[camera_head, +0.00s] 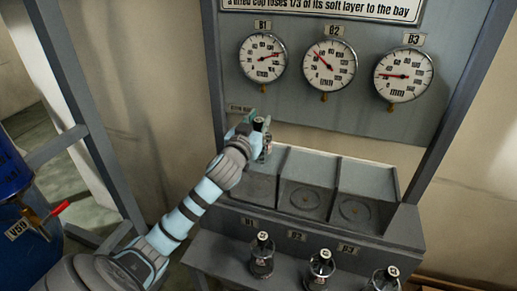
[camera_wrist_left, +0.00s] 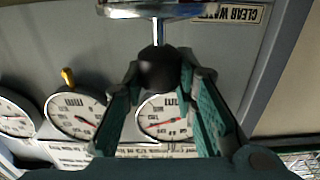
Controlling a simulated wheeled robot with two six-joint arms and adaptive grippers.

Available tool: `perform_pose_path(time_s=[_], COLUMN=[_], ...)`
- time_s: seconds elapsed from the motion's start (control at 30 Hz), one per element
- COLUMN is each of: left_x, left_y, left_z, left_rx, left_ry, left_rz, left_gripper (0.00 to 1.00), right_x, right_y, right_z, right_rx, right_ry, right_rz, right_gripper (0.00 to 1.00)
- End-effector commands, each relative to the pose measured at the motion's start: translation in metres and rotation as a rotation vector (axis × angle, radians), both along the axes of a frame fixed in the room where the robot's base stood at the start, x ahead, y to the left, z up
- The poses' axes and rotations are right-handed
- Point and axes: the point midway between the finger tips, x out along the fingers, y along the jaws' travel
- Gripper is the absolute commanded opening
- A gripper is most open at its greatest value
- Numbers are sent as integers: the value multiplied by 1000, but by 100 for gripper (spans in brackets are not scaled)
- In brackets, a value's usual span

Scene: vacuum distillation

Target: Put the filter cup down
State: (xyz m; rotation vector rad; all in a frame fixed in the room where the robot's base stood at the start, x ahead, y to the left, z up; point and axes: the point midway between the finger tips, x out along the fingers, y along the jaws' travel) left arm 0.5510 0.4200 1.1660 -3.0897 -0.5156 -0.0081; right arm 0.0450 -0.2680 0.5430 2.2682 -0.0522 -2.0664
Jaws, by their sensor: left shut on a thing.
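My left gripper (camera_head: 256,128) is at the back left of the bay unit, above and behind the left bay, near the panel. In the left wrist view the left gripper (camera_wrist_left: 165,92) has its two green fingers closed around a black round knob. The knob is on a stem below a shiny metal disc, and together they look like the top of the filter cup (camera_wrist_left: 157,12). In the head view only a small part of the held filter cup (camera_head: 267,146) shows; the wrist and fingers hide the rest. My right gripper is not in view.
The unit has three bays, left (camera_head: 250,185), middle (camera_head: 305,198) and right (camera_head: 357,210). Three gauges (camera_head: 262,58) hang on the panel. A blue drum (camera_head: 22,240) stands left.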

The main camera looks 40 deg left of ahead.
Motion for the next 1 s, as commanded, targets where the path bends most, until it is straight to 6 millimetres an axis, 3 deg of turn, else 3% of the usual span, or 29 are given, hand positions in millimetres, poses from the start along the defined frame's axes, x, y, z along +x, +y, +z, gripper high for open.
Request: perform_pose_path(time_s=[0.03,0.4,0.63,0.67,0.73,0.77,1.0], left_x=[0,-1,-1,-1,-1,-1,-1], left_y=[0,1,1,1,1,1,1], left_z=[-14,-70,-72,-72,-72,-72,-72], left_rx=[1,1,3,2,2,2,2], left_ry=[0,-1,-3,-2,-2,-2,-2], left_rz=[0,2,0,1,1,1,1], left_gripper=[0,0,0,30,42,46,46], right_x=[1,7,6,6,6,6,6], right_y=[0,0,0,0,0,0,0], right_z=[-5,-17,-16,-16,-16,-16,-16], right_rx=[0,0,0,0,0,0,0], right_ry=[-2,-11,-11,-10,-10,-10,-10], right_rz=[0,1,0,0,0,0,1], right_gripper=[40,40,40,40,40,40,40])
